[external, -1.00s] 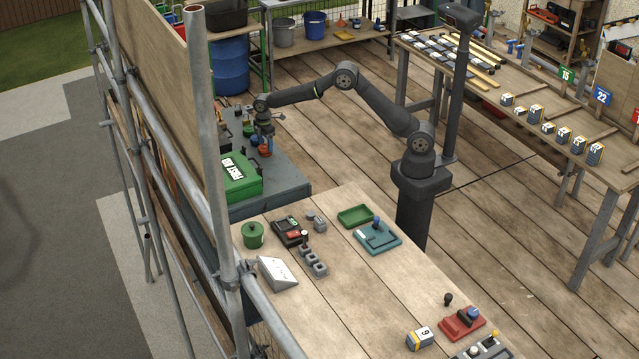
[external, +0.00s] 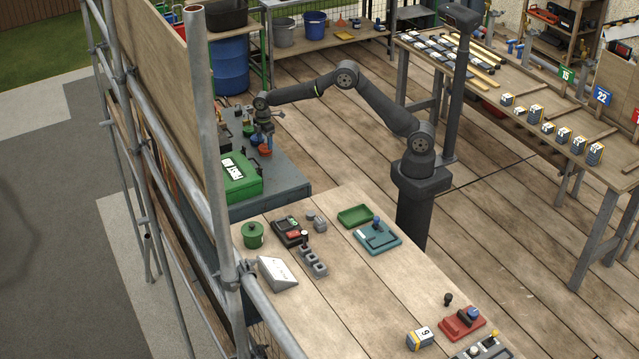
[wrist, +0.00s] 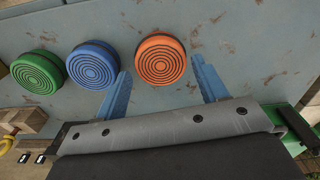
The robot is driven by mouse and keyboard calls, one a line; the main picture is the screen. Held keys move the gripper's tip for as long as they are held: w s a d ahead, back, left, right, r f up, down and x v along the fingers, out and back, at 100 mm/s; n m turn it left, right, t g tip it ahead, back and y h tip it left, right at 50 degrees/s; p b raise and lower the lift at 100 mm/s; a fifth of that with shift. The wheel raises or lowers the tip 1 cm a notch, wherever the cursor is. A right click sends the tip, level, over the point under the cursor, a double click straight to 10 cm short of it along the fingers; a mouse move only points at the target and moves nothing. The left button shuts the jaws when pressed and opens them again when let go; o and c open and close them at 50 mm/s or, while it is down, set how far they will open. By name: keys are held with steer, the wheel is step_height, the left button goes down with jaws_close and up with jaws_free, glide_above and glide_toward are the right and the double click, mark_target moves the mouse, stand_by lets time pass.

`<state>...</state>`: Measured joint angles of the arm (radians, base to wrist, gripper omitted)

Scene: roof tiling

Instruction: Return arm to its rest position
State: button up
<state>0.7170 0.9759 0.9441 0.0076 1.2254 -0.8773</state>
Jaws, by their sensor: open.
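My gripper (wrist: 160,90) is open in the wrist view, its two blue fingers apart. An orange round ridged disc (wrist: 160,59) lies just beyond and between the fingertips, and I see no contact. A blue disc (wrist: 93,65) and a green disc (wrist: 38,72) sit to its left on the grey, worn surface. In the external view my gripper (external: 265,147) hangs pointing down over the grey-blue bench (external: 290,187) at the end of my outstretched arm. The orange disc (external: 265,150) shows there partly hidden by the gripper.
A green box (external: 240,178) stands on the bench close to my gripper. Scaffold poles (external: 215,150) rise on the left. A long table (external: 540,85) stands at right.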

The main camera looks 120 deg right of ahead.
mark_target(265, 147)
step_height(265, 147, up, 9)
step_height(265, 147, down, 12)
steer(key=shift+f, duration=0.2)
steer(key=shift+r, duration=0.35)
step_height(265, 147, up, 4)
steer(key=shift+f, duration=0.2)
steer(key=s+d+r, duration=0.4)
steer(key=s+r, duration=0.3)
steer(key=s, duration=0.4)
steer(key=w+a+n, duration=0.2)
steer(key=w+a, duration=0.3)
steer(key=a, duration=0.3)
steer(key=w+a+f+n, duration=0.1)
steer(key=w+a, duration=0.4)
steer(key=a, duration=0.3)
steer(key=w+a+n, duration=0.2)
steer(key=w+a, duration=0.3)
steer(key=a, duration=0.4)
steer(key=w+a+n, duration=0.1)
steer(key=a+n, duration=0.4)
steer(key=a, duration=2.5)
steer(key=shift+f+n, duration=0.3)
steer(key=shift+f, duration=0.1)
steer(key=shift+w, duration=0.1)
